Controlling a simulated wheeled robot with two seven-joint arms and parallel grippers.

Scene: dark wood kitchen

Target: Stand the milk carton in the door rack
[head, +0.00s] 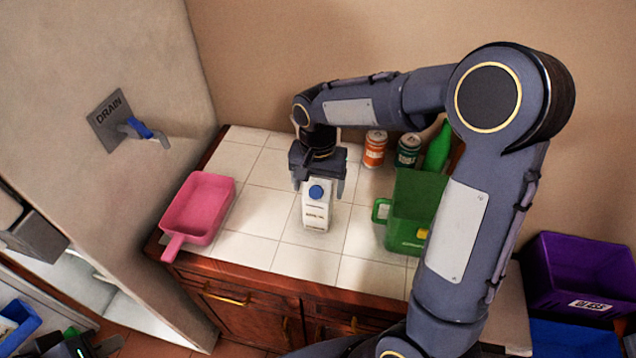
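The milk carton (316,212), white with a blue cap, stands upright on the white-tiled counter (262,202). My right gripper (319,188) points down at the carton's top, with one finger on each side. The fingers look spread wider than the carton, and a small gap shows on the right. My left gripper (88,346) is dark and only partly in view at the bottom left edge; its fingers are not clear. A pale opening with light surfaces (95,285) shows at the lower left; I cannot make out a door rack there.
A pink pan (198,208) lies left of the carton. A green container (412,210) stands to its right, with two cans (375,149) (408,150) and a green bottle (438,148) behind. A panel with a DRAIN valve (135,129) rises at left. A purple crate (578,272) is at right.

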